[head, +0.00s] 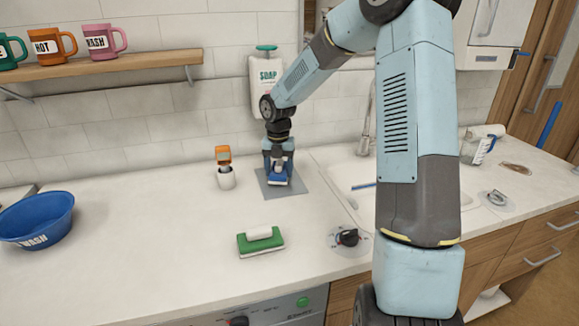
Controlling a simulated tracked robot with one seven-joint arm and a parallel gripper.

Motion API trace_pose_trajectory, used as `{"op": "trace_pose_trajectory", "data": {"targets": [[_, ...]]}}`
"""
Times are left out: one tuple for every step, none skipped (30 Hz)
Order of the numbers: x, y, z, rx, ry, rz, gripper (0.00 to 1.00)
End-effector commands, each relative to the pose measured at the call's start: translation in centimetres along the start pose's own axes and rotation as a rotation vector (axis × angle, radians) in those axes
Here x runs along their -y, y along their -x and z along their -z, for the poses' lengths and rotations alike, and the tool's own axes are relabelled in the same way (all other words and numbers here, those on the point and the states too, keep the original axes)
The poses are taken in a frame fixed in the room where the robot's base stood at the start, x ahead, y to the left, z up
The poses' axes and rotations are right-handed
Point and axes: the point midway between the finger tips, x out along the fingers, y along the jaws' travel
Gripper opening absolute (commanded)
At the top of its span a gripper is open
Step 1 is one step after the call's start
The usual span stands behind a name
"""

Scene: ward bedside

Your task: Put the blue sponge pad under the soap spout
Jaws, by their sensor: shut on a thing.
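The blue sponge pad (279,181) is between the fingers of my gripper (279,174), which points down and is shut on it. The pad is over the grey mat (298,189) on the counter, below the wall soap dispenser (257,92) marked SOAP. I cannot tell whether the pad touches the mat. The dispenser's lower part and its spout are hidden behind my arm. Part of the pad is covered by the gripper.
A white cup with an orange-headed brush (223,155) stands just left of the mat. A blue bowl (36,220) is at far left. The sink (340,180) is on the right. The counter's left middle is clear.

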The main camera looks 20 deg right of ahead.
Motion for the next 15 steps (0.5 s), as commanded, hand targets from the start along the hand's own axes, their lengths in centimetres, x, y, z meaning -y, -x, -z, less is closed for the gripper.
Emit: {"op": "trace_pose_trajectory", "data": {"targets": [[-0.01, 0.02, -0.01, 0.0, 0.0, 0.0, 0.27], [-0.01, 0.02, 0.0, 0.0, 0.0, 0.0, 0.67], [-0.01, 0.03, -0.01, 0.0, 0.0, 0.0, 0.71], [-0.01, 0.03, -0.01, 0.0, 0.0, 0.0, 0.73], [-0.01, 0.03, -0.01, 0.0, 0.0, 0.0, 0.76], [-0.01, 0.03, -0.01, 0.0, 0.0, 0.0, 0.8], [-0.01, 0.04, -0.01, 0.001, 0.0, 0.0, 0.83], [-0.01, 0.04, -0.01, 0.0, 0.0, 0.0, 0.86], [-0.01, 0.04, -0.01, 0.001, 0.0, 0.0, 0.9], [-0.02, 0.04, -0.01, 0.0, 0.0, 0.0, 0.9], [-0.02, 0.04, -0.01, 0.001, 0.0, 0.0, 0.9], [-0.02, 0.04, -0.01, 0.001, 0.0, 0.0, 0.9], [-0.02, 0.04, -0.01, 0.001, 0.0, 0.0, 0.9], [-0.02, 0.04, -0.01, 0.001, 0.0, 0.0, 0.9], [-0.02, 0.05, -0.01, 0.001, 0.0, 0.0, 0.9]]}}
